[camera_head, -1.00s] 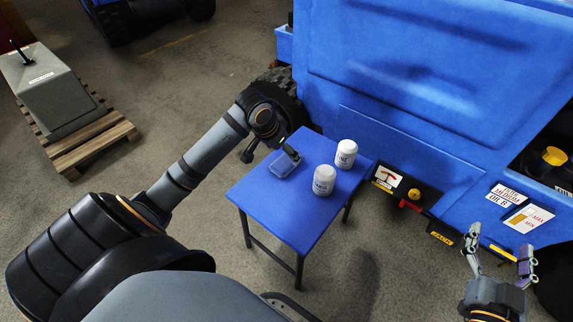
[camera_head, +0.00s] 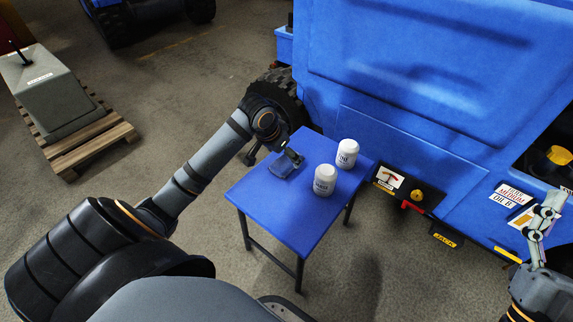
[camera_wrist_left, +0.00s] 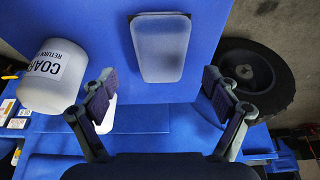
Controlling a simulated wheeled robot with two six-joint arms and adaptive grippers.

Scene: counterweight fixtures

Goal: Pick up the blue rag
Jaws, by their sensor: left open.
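The blue rag (camera_head: 284,164) lies on the blue table (camera_head: 285,215) near its far left side. In the left wrist view it shows as a folded, grey-blue rounded pad (camera_wrist_left: 160,48). My left gripper (camera_head: 292,157) is right over the rag in the head view and partly covers it. In the left wrist view its two fingers (camera_wrist_left: 158,92) are spread apart with nothing between them, and the rag is beyond the fingertips. My right gripper (camera_head: 540,222) is at the right edge of the head view, away from the table; its jaw opening is unclear.
Two white jars (camera_head: 347,153) (camera_head: 325,180) stand on the table right of the rag. One jar (camera_wrist_left: 52,75) is beside a left finger in the wrist view. A large blue machine (camera_head: 430,90) is behind the table. The table's front is clear.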

